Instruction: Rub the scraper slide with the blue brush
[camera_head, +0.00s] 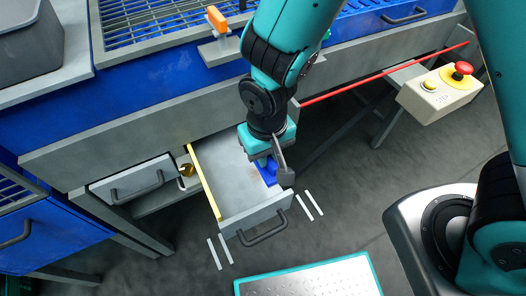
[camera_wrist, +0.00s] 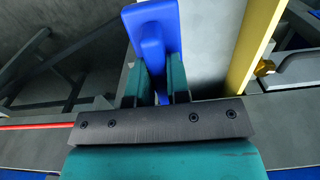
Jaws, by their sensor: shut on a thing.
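The blue brush (camera_wrist: 153,32) is between the two teal fingers of my gripper (camera_wrist: 158,78) in the wrist view. My gripper is shut on it. In the head view, my gripper (camera_head: 266,160) points down into the open grey drawer (camera_head: 228,190), at its right side. Part of the blue brush (camera_head: 270,177) shows there below the fingers; the rest is hidden by my gripper. I cannot tell whether the brush touches the drawer floor. A grey plate with an orange upright handle (camera_head: 217,20) sits on the bench top; it may be the scraper slide.
The drawer has a yellow left edge (camera_head: 204,182) and a dark front handle (camera_head: 263,231). A closed drawer (camera_head: 132,181) is to its left. A brass knob (camera_head: 186,170) sits between them. A red rod (camera_head: 385,73) and an emergency-stop box (camera_head: 438,93) are at right.

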